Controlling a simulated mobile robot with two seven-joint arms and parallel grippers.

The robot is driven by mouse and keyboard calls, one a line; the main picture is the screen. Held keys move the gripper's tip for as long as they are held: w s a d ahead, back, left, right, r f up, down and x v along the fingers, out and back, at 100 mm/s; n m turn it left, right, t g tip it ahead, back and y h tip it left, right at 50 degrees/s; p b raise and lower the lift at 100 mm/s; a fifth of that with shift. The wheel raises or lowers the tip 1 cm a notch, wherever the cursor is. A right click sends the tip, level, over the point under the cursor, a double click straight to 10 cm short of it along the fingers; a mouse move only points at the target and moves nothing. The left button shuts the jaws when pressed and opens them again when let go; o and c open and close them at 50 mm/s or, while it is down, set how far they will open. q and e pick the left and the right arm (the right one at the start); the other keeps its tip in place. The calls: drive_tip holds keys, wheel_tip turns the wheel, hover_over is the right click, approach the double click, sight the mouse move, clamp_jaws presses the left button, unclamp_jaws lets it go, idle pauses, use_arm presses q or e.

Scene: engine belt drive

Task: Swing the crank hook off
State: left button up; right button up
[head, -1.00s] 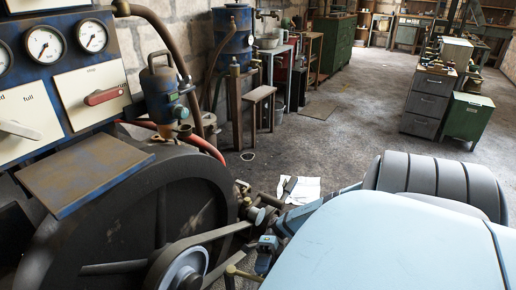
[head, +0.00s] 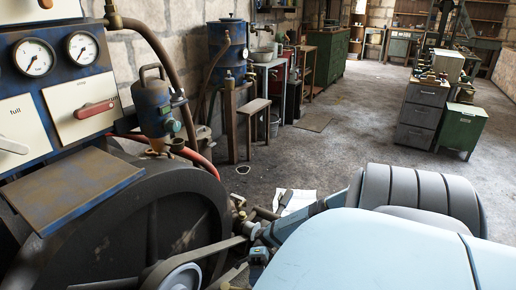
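The engine has a large dark flywheel (head: 120,235) at the left. A flat belt (head: 205,246) runs around a pale pulley (head: 182,277) at the bottom. To the right of the flywheel is a cluster of small metal and brass rods and fittings (head: 240,213); I cannot tell which of them is the crank hook. My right gripper (head: 257,254) is low in the head view, close beside these fittings and the right end of the belt. Its fingers are too small and hidden to show whether they are open or touching anything. My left gripper is not in view.
A panel with gauges (head: 35,57) and a red handle (head: 95,109) stands at the left, with a flat plate (head: 70,187) below. White paper (head: 297,199) lies on the floor behind my arm. A stool (head: 254,110) and drawer cabinet (head: 423,113) stand farther back. Open floor lies between.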

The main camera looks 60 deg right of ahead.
drive_tip(key=o, duration=0.4)
drive_tip(key=shift+c, duration=0.2)
drive_tip(key=v, duration=0.7)
drive_tip(key=shift+d, duration=0.2)
drive_tip(key=shift+w, duration=0.15)
drive_tip(key=shift+c, duration=0.5)
